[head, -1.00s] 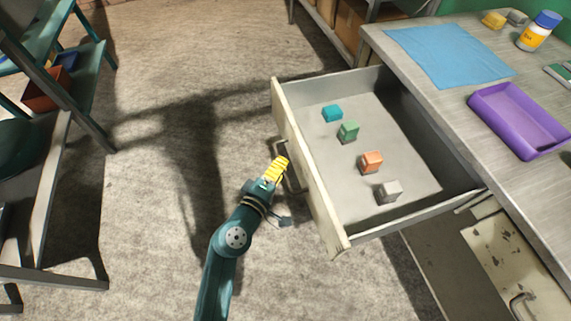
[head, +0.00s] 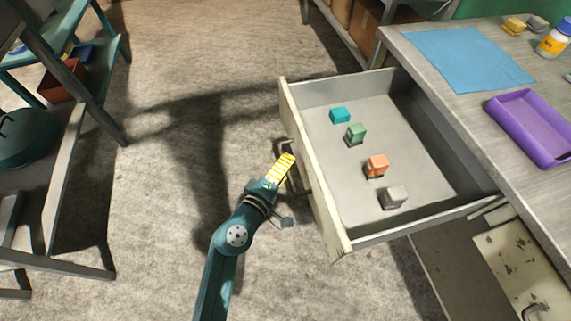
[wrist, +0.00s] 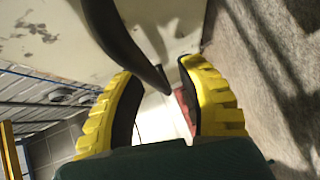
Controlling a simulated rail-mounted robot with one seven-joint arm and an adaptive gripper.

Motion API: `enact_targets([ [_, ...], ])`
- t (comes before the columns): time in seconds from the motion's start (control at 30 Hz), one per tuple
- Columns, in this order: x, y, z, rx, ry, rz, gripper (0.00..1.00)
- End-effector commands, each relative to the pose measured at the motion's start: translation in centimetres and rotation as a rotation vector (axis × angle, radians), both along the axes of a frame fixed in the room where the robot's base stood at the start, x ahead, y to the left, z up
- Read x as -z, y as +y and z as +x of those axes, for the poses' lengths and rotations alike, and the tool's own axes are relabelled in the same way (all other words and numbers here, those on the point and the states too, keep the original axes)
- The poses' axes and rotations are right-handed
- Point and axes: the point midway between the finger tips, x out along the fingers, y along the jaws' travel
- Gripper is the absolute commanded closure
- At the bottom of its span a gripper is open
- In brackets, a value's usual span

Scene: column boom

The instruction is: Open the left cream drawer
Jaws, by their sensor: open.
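The cream drawer (head: 318,190) is pulled far out of the workbench, and its inside shows. Several small blocks lie in it: teal (head: 340,115), green (head: 356,133), orange (head: 376,165) and grey (head: 394,197). My gripper (head: 289,158) is at the outer face of the drawer front, at its handle (head: 294,183). In the wrist view, the dark handle bar (wrist: 130,50) runs to the gap between my yellow fingers (wrist: 157,75). The fingers are apart. I cannot tell whether either one touches the bar.
Shelving with a red bin (head: 62,82) stands at left. Floor between is clear.

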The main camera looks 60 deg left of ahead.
Motion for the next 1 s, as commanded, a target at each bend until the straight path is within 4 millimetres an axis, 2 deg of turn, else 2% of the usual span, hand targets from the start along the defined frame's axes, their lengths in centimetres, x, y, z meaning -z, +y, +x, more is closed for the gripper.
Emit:
enact_targets([
  [0.17, -0.1, -0.2, -0.3, 0.000, -0.001, 0.000, 0.61],
  [0.27, -0.2, -0.8, -1.5, -0.001, 0.001, 0.000, 0.61],
  [0.5, -0.9, -3.8, -6.6, -0.005, 0.002, -0.004, 0.61],
  [0.7, -1.5, -5.5, -9.7, -0.003, 0.001, -0.001, 0.61],
  [1.0, -1.7, -6.0, -10.3, 0.000, -0.001, 0.000, 0.61],
])
